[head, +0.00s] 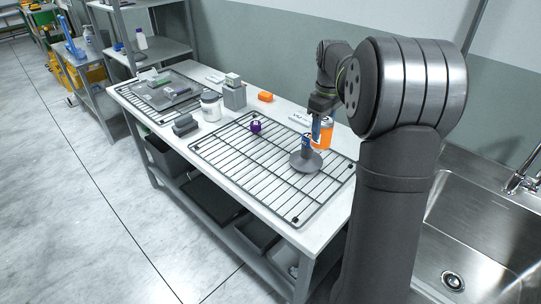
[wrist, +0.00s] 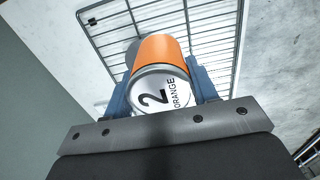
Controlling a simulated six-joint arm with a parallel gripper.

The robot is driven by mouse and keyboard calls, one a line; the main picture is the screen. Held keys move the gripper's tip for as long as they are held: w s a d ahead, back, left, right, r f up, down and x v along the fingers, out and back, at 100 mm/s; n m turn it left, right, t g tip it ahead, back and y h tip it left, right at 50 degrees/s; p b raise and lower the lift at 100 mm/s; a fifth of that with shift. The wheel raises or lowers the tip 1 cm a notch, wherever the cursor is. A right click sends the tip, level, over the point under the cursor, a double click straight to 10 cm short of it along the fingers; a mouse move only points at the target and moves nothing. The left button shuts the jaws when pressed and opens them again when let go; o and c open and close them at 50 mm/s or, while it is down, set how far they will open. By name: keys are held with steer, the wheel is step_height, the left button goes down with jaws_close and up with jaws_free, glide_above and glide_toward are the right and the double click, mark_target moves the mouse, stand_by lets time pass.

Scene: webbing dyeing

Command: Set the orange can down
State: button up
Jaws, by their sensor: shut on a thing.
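The orange can (head: 321,137) is at the right part of the wire rack in the head view. In the wrist view the orange can (wrist: 160,72) shows its white end, marked "2 ORANGE". My gripper (head: 313,133) is shut on the can, with a blue finger on each side of it in the wrist view. The can appears close to the rack (head: 235,160); I cannot tell whether it touches anything below. A grey round-based object (head: 306,161) stands on the rack just in front of the can in the head view.
A purple item (head: 256,127) is on the rack. A white jar (head: 211,106), grey blocks (head: 234,93) and an orange block (head: 265,97) stand behind or left of it. A tray (head: 168,91) is at the far left. A sink (head: 470,235) is at the right.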

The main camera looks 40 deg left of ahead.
mark_target(321, 135)
step_height(321, 135, down, 3)
steer(key=shift+a+f, duration=0.15)
steer(key=shift+f, duration=0.05)
steer(key=shift+s+a+f, duration=0.55)
steer(key=shift+a+f, duration=1.25)
steer(key=shift+s+a+f, duration=0.6)
steer(key=shift+a+f, duration=1.2)
steer(key=shift+f, duration=0.05)
steer(key=shift+s+a+f, duration=0.55)
steer(key=shift+a+f, duration=1.25)
steer(key=shift+f, duration=0.2)
steer(key=o, duration=1.2)
steer(key=shift+r, duration=0.1)
steer(key=shift+o, duration=0.5)
step_height(321, 135, up, 12)
